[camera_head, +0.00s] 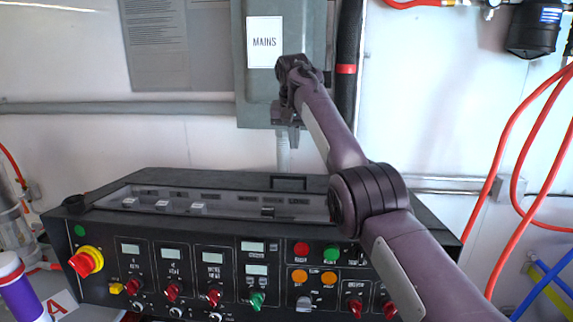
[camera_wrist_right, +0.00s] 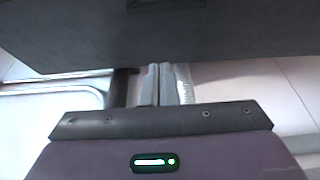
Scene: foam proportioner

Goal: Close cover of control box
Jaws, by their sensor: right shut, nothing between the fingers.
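The black control box (camera_head: 190,248) stands low at the front, with knobs, displays and buttons on its sloping face. Its top has a long framed clear cover (camera_head: 235,203) with a black handle (camera_head: 290,182) near the back edge. Whether the cover is fully down is hard to tell, as my right arm crosses its right part. My right gripper (camera_head: 287,135) is above and behind the handle, apart from it, near the bottom of the grey mains cabinet. In the right wrist view its fingers (camera_wrist_right: 160,84) are together and empty. My left gripper is out of view.
The grey MAINS cabinet (camera_head: 250,98) hangs on the wall close to my right gripper. A dark grey surface (camera_wrist_right: 180,35) fills the top of the wrist view. Red hoses (camera_head: 535,178) hang at the right. A purple bottle (camera_head: 20,290) stands at the lower left.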

